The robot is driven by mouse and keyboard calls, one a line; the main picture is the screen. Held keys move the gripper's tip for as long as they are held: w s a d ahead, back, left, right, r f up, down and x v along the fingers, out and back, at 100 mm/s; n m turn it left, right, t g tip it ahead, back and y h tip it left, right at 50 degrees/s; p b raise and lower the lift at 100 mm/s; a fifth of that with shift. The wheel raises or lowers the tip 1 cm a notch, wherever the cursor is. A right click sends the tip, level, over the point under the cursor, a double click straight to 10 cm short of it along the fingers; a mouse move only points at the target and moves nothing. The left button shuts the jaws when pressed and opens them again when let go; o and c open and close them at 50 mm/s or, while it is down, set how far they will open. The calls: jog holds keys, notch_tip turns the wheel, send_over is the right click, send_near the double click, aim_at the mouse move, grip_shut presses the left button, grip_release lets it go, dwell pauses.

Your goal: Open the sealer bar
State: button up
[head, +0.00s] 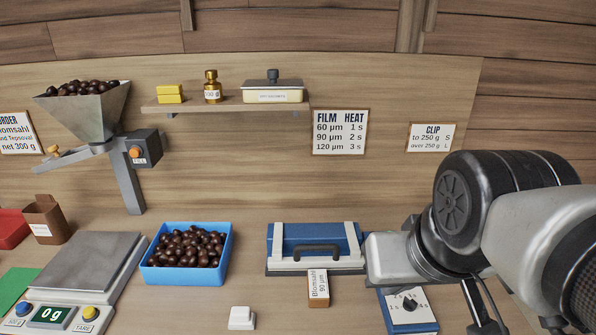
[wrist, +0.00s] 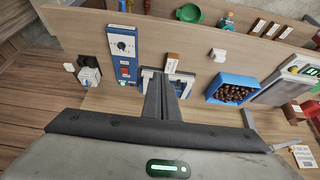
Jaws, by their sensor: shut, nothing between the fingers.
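The sealer (head: 283,240) stands on the bench in the middle of the head view. It is blue with pale side arms, a pale front bar (head: 290,266) and a black handle (head: 316,249). The bar looks lowered onto its grey base. My gripper's grey body (head: 388,258) is just right of the sealer in the head view; its fingers cannot be made out there. In the wrist view my gripper (wrist: 165,80) has its fingers together and empty. They overlap the sealer and hide much of it. I cannot tell whether they touch the handle.
A brown packet labelled Biomsahl 90 µm (head: 318,288) stands before the sealer. A dial box (head: 410,310) is at front right, partly under my arm. A blue crate of chestnuts (head: 157,276) and a scale (head: 85,262) are left. A shelf (head: 225,106) hangs above.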

jog(key=o, duration=0.3)
jog(key=shift+w, duration=0.1)
jog(key=o, duration=0.6)
jog(key=w+m+b, duration=0.1)
jog(key=w+m, duration=0.1)
jog(key=w, duration=0.1)
jog(key=w+a+r+m+b, duration=0.1)
jog(key=w, duration=0.3)
jog(key=w+m+g+b, duration=0.1)
jog(key=w+m, duration=0.1)
jog(key=w, duration=0.1)
jog(key=shift+w+a+r+m, duration=0.2)
jog(key=shift+w+r+m, duration=0.05)
jog(key=shift+w+m, duration=0.1)
jog(key=shift+c, duration=0.2)
jog(key=m+g+b, duration=0.2)
jog(key=m+b, duration=0.3)
jog(key=m, duration=0.7)
send_over(316, 245)
jog(key=s, duration=0.4)
jog(key=s+f+x, duration=0.1)
jog(key=s+x, duration=0.1)
jog(key=x, duration=1.4)
jog(key=b+x, duration=0.1)
jog(key=x, duration=1)
jog(key=shift+s+f+b, duration=0.3)
jog(key=shift+f, duration=0.2)
grip_shut()
